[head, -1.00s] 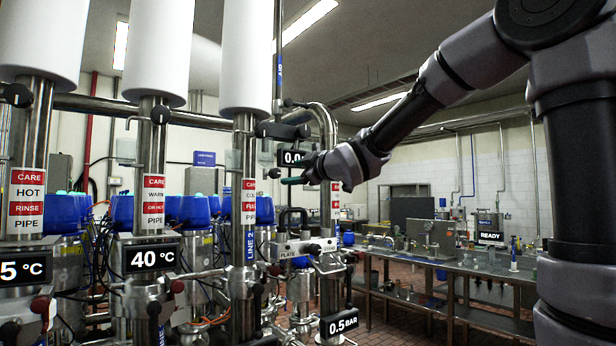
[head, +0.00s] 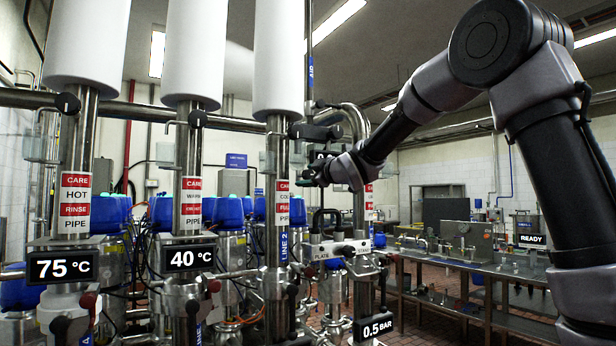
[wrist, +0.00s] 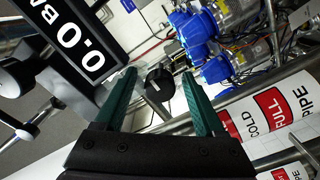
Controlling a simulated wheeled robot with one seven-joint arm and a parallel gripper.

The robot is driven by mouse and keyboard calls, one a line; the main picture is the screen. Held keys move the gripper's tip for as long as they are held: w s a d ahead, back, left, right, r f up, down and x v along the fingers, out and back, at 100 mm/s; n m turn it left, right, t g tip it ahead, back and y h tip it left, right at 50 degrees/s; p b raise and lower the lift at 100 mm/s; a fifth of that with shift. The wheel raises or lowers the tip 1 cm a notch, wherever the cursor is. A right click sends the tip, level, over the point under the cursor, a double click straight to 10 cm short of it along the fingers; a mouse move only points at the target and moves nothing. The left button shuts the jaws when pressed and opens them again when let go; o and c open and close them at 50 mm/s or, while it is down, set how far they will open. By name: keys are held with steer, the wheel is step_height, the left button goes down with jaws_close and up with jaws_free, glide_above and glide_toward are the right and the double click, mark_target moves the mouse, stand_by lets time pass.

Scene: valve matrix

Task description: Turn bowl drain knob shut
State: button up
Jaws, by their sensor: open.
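My gripper (head: 314,172) is raised at the third vertical pipe, beside its red and white label. In the wrist view its two green fingers (wrist: 158,75) are open and apart. A black round knob (wrist: 158,84) with a white mark shows in the gap between them. I cannot tell whether it lies between the fingertips or beyond them, and no contact shows. No readable label names it as the bowl drain knob. In the head view my gripper and wrist cover this spot.
A 0.0 bar display (wrist: 80,45) is close at the left of the wrist view. A labelled pipe (wrist: 268,112) lies close on the right. A valve panel (head: 340,250) stands below my gripper. A steel bench (head: 460,258) is at the right, with red floor in front.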

jaws_close()
steer(key=shift+m, duration=0.3)
steer(key=m, duration=0.8)
steer(key=shift+m, duration=0.4)
steer(key=m, duration=0.4)
steer(key=shift+d, duration=0.1)
steer(key=shift+m, duration=2.3)
